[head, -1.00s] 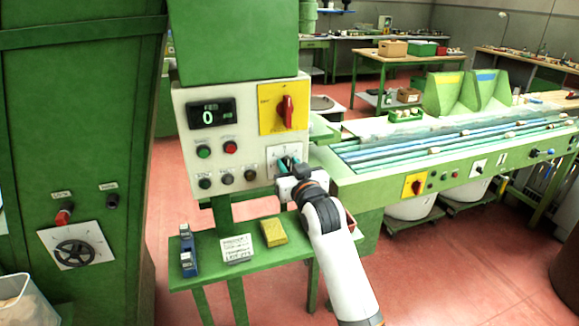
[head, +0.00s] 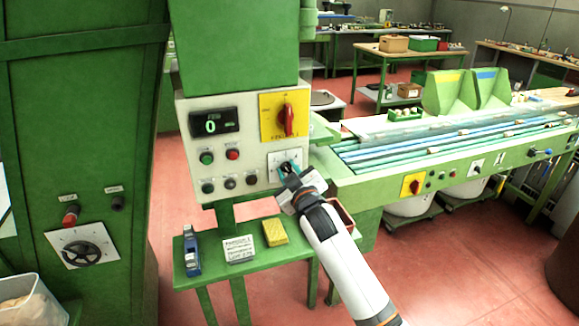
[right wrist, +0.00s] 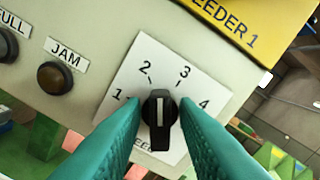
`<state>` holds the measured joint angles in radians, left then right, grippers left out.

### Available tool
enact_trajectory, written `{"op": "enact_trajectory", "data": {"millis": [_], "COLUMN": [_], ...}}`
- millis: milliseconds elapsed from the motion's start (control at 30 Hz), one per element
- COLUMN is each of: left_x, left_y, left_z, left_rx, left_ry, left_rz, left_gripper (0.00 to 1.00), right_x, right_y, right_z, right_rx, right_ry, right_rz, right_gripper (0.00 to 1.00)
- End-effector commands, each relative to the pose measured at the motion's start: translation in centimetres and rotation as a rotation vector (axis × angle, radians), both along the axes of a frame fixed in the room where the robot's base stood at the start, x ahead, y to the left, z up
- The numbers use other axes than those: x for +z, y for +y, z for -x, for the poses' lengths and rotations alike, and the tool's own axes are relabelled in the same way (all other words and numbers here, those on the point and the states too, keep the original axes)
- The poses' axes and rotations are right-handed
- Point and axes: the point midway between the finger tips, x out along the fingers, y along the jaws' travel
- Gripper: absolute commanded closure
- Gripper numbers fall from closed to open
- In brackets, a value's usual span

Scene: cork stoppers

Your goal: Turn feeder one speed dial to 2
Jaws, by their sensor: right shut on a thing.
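The feeder one speed dial (right wrist: 158,108) is a black knob with a white line, on a white plate (right wrist: 115,112) marked 1 to 4. In the right wrist view the plate is tilted and the line points straight up, between 2 and 3 and nearer to 2. My right gripper (right wrist: 158,112) has its teal fingers on either side of the knob, shut on it. In the head view my right gripper (head: 287,170) is at the dial plate (head: 286,157) and mostly hides the knob. My left gripper is not in view.
A red rotary switch (head: 287,119) on a yellow plate sits just above the dial. The display (head: 212,123) reads 0. Push buttons, including a red one (head: 233,154), are left of the dial. A green shelf (head: 210,271) with a yellow block (head: 274,232) is below.

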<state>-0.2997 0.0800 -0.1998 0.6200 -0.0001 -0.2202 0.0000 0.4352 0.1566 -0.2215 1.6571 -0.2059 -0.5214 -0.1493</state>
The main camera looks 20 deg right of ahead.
Motion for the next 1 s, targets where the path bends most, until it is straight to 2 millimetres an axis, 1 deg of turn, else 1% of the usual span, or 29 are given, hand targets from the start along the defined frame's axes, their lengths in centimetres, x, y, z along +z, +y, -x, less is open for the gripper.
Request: {"op": "enact_trajectory", "data": {"millis": [33, 100, 400, 600, 1000], "left_x": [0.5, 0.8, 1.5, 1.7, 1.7], "left_y": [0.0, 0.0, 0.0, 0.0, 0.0], "left_z": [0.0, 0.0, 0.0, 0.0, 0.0], "left_rx": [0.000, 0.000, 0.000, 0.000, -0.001], "left_ry": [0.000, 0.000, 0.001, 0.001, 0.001], "left_rz": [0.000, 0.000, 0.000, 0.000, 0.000], "left_gripper": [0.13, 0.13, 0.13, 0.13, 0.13], "right_x": [0.1, 0.1, -0.1, -0.1, -0.2], "right_y": [0.0, 0.0, 0.1, 0.1, 0.1], "right_z": [0.0, 0.0, 0.0, 0.0, 0.0], "right_rx": [0.000, 0.001, 0.000, 0.000, 0.000], "right_ry": [0.001, 0.000, -0.006, -0.009, -0.009], "right_rz": [0.039, 0.090, 0.251, 0.300, 0.312], "right_gripper": [0.96, 0.96, 0.96, 0.96, 0.96]}}
